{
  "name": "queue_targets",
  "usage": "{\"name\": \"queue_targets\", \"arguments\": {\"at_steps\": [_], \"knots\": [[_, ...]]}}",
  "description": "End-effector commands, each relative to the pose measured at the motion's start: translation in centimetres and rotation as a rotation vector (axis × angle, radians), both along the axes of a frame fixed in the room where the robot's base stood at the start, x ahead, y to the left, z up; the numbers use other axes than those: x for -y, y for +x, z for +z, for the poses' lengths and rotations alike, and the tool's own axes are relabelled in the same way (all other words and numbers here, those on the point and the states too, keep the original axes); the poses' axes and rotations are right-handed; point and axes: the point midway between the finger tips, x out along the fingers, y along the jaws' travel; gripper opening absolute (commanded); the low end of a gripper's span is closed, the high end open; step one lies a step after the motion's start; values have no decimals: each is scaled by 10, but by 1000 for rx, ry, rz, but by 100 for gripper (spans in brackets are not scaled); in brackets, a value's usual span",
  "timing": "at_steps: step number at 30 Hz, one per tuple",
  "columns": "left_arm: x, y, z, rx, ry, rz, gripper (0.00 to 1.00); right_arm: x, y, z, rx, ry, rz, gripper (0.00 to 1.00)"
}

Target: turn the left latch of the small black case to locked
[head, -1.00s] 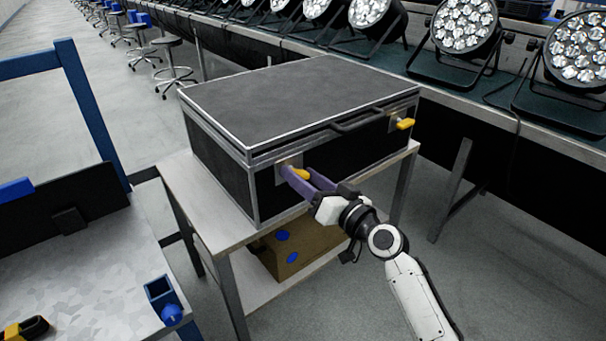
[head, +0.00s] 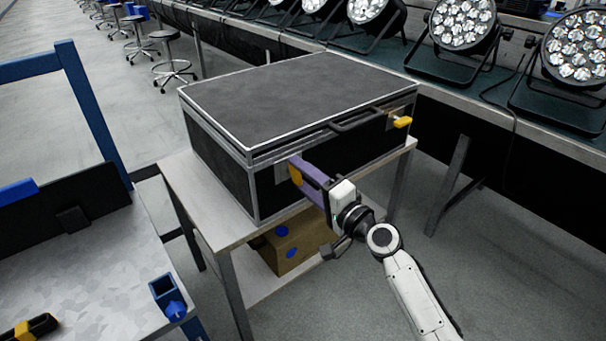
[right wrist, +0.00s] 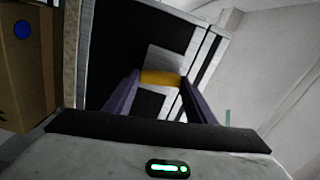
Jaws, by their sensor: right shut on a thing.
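The small black case (head: 300,100) with silver edges stands shut on a light side table. Its left latch has a yellow handle (head: 295,176) on a silver plate on the front face. My right gripper (head: 300,172), with purple fingers, is shut on this handle. In the right wrist view the yellow handle (right wrist: 161,78) lies between the two fingers (right wrist: 158,88), across the silver plate (right wrist: 165,60). In the head view the fingers partly hide the handle, which now points downward. The right latch's yellow handle (head: 402,122) sticks out sideways. My left gripper is not in view.
The side table (head: 200,205) has a lower shelf with a brown box (head: 292,245). A grey workbench (head: 90,280) with a blue frame stands at the left. Par cans (head: 465,22) line a long bench behind. The floor at the right front is clear.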

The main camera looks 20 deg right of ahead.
Motion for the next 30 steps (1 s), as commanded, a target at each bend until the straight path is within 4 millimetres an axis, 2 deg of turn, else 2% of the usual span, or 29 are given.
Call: {"name": "queue_targets", "arguments": {"at_steps": [12,28,29,30], "knots": [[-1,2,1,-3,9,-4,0,-1,-1,-2,-66,171,3,28],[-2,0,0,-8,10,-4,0,-2,-1,-3,-75,195,3,28],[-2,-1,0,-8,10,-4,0,-2,-1,-3,-75,195,3,52],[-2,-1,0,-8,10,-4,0,-2,-1,-3,-75,195,3,58]]}}
